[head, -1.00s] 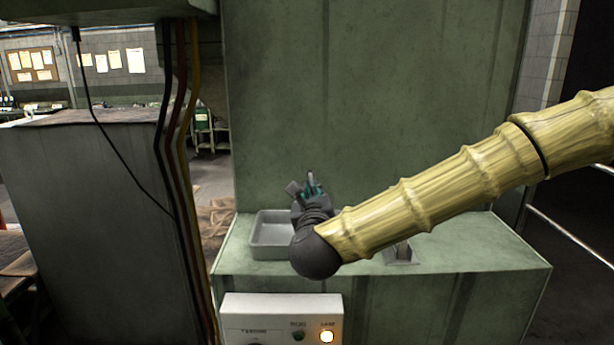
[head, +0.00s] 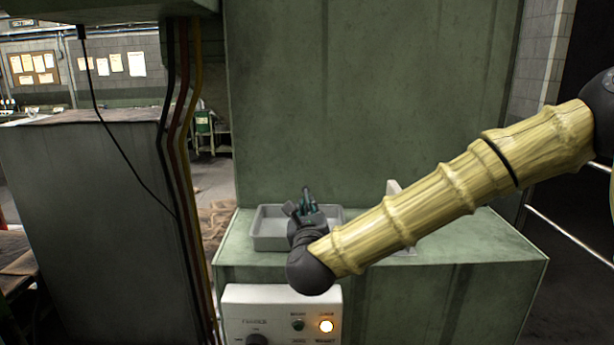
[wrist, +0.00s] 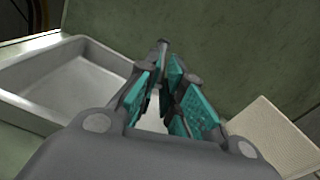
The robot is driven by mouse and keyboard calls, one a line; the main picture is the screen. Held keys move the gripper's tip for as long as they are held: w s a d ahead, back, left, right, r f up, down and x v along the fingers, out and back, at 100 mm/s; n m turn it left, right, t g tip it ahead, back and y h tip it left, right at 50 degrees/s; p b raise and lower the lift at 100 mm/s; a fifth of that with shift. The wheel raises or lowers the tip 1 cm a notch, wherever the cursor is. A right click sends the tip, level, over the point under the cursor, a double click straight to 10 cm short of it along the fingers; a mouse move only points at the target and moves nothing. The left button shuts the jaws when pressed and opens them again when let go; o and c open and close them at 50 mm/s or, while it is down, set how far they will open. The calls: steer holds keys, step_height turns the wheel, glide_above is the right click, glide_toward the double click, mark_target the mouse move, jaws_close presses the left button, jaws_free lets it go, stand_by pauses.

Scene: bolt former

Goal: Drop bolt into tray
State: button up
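The shallow grey metal tray (head: 268,241) sits on the green machine ledge, behind and beside my gripper (head: 307,200). In the wrist view the tray (wrist: 20,104) lies to the left, and the part of its floor that shows is bare. My gripper (wrist: 165,72) has teal-padded fingers close together at the tips, with a narrow dark gap between them. A slim grey piece rises at the fingertips. I cannot tell whether it is a bolt or part of a finger. No bolt shows clearly in either view.
A pale angled plate (wrist: 270,135) stands on the ledge (head: 470,255) to the right of my gripper. A control box (head: 280,312) with a lit lamp is in front. A tall green panel (head: 370,100) rises behind. Cables hang at the left.

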steer(key=o, duration=0.5)
steer(key=shift+s+r, duration=0.2)
steer(key=shift+c, duration=0.2)
steer(key=shift+w, duration=0.1)
steer(key=shift+f, duration=0.1)
steer(key=s, duration=1.2)
steer(key=shift+d, duration=0.15)
